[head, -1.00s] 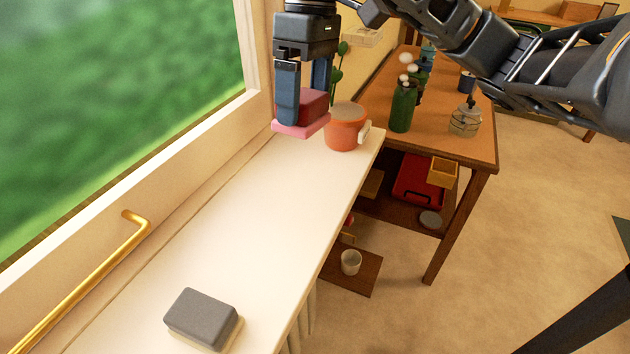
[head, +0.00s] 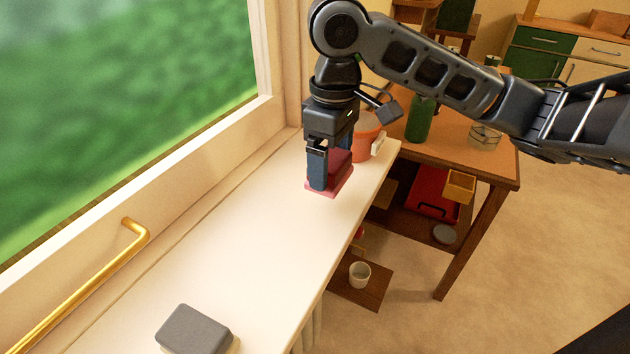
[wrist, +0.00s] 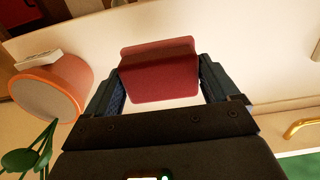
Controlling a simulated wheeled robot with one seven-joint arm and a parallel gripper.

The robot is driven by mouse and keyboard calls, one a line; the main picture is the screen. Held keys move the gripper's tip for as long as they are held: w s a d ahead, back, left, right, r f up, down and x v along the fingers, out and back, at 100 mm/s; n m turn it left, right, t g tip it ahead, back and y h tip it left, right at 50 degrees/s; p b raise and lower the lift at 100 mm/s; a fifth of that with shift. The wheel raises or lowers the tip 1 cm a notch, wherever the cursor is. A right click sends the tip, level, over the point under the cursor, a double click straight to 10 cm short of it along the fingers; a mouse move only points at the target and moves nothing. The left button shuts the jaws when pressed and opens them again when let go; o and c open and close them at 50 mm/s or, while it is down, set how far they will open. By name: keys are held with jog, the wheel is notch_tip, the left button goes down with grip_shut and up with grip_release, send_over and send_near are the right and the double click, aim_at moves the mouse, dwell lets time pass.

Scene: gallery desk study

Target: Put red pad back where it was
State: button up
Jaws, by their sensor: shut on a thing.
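The red pad (head: 341,162) is a block with a pinkish-red lower layer. My gripper (head: 328,181) points down and is shut on it, with one dark blue finger on each side. The pad is at the far end of the white window sill (head: 265,215), low over it or on it; I cannot tell if it touches. In the wrist view the red pad (wrist: 160,75) sits level between the fingers, with pale sill surface around it.
A terracotta pot (head: 366,138) with a plant stands just beyond the pad, with a small white block (head: 378,145) against it. A grey pad (head: 194,330) lies at the sill's near end. The sill between is clear. A brass handle (head: 133,232) juts from the window frame.

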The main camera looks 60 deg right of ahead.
jog(key=shift+w+a+f, duration=0.3)
jog(key=shift+w+f, duration=0.1)
jog(key=shift+w, duration=0.2)
jog(key=shift+w+a+f, duration=0.3)
jog(key=shift+w+f, duration=0.1)
jog(key=shift+w, duration=0.2)
jog(key=shift+f, duration=2)
jog(key=o, duration=0.7)
jog(key=shift+f, duration=0.1)
notch_tip(320, 180, up, 12)
jog(key=shift+r+p, duration=0.1)
jog(key=shift+p, duration=0.2)
